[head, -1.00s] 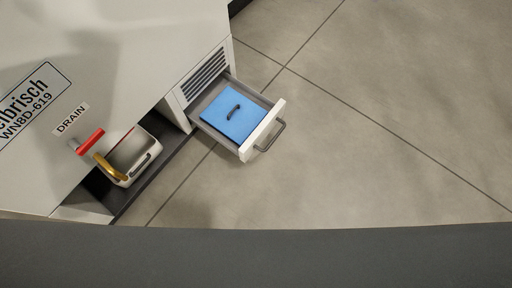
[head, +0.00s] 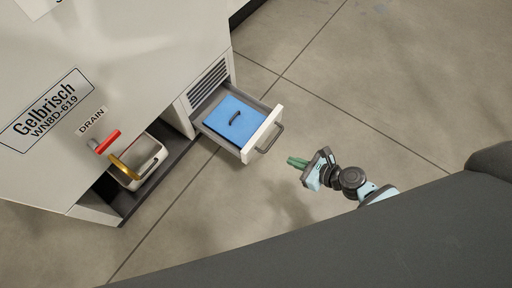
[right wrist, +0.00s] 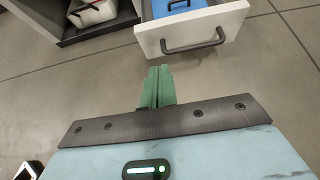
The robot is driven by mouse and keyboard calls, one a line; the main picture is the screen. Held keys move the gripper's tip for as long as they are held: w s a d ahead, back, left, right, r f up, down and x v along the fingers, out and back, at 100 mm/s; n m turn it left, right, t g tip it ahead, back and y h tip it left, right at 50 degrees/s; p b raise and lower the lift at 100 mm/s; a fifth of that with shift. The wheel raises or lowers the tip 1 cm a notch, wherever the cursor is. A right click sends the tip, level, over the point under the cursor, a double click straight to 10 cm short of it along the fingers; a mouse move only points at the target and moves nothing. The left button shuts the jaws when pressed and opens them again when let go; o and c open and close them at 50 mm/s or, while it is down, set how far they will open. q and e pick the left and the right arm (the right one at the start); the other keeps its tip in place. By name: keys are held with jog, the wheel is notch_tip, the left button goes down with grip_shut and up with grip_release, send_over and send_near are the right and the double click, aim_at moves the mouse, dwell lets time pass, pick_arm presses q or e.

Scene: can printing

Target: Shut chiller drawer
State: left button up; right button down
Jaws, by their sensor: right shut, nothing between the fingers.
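The chiller drawer (head: 257,141) is pulled open from the white machine, below a vent grille. It has a white front with a dark bar handle (head: 270,138), and a blue block with a black handle (head: 233,118) lies inside. My right gripper (head: 291,161) is shut and empty, in front of the drawer and apart from it. In the right wrist view its green fingers (right wrist: 157,88) are together and point toward the drawer front (right wrist: 194,32) and its handle (right wrist: 193,41). My left gripper is not in view.
A white machine (head: 150,50) stands at left. A red-handled drain valve (head: 107,142) and a brass spout sit above a white container (head: 143,163) in a low recess left of the drawer. The tiled floor (head: 370,90) in front of the drawer is clear.

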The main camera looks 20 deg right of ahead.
jog(key=b, duration=0.5)
send_near(254, 145)
notch_tip(254, 145, down, 4)
jog(key=w+a, duration=0.1)
jog(key=w, duration=0.1)
jog(key=shift+w+a+r, duration=0.3)
jog(key=shift+w+a, duration=0.35)
jog(key=shift+w, duration=0.1)
jog(key=shift+w+a, duration=0.45)
jog(key=shift+w, duration=0.05)
